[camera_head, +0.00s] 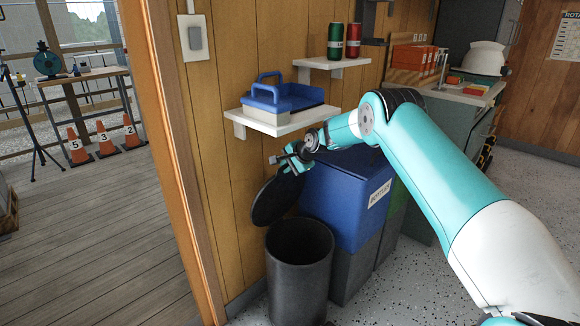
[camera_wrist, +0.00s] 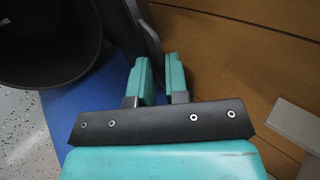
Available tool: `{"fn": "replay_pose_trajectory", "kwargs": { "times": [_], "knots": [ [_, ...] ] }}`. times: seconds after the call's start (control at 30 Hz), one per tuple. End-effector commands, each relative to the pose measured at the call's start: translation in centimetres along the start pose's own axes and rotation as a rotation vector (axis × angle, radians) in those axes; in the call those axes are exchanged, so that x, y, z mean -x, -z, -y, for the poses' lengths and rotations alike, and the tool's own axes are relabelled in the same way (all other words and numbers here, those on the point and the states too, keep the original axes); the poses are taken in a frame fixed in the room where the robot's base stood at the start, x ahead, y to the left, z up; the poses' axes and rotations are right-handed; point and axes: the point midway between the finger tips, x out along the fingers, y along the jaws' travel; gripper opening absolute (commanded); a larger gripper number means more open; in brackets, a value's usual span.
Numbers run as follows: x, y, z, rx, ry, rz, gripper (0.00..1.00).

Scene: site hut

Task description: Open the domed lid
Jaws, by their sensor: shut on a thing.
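The domed lid (camera_head: 277,202) is dark and round, and stands steeply tilted up against the wooden wall, above the back of the black bin (camera_head: 300,285). The mouth of the bin is open. My gripper (camera_head: 292,162) is at the top edge of the lid, shut on it. In the wrist view the lid's edge (camera_wrist: 149,32) runs down between the two teal fingers (camera_wrist: 158,66), and the bin (camera_wrist: 50,45) shows at top left. The exact grip on the rim is partly hidden by the fingers.
A blue labelled recycling box (camera_head: 345,200) stands right beside the bin. A wall shelf (camera_head: 284,124) with a blue tool tray (camera_head: 285,96) is just above my gripper. A higher shelf (camera_head: 335,62) holds two cans. The floor (camera_head: 420,285) at right is clear.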

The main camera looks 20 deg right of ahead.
Motion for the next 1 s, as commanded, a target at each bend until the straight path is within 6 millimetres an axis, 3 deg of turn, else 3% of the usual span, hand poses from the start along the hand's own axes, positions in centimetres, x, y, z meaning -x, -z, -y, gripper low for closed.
{"fn": "replay_pose_trajectory", "kwargs": {
  "times": [0.23,0.27,0.3,0.67,1.0],
  "knots": [
    [-0.2,-0.3,0.1,0.004,0.001,0.002,0.00],
    [-0.2,-0.3,0.1,0.003,0.001,0.002,0.22],
    [-0.2,-0.3,0.1,0.003,0.000,0.002,0.31],
    [0.5,-0.1,0.1,0.001,0.001,0.001,0.31],
    [5.9,0.0,0.1,0.001,0.001,0.000,0.31]
  ]
}}
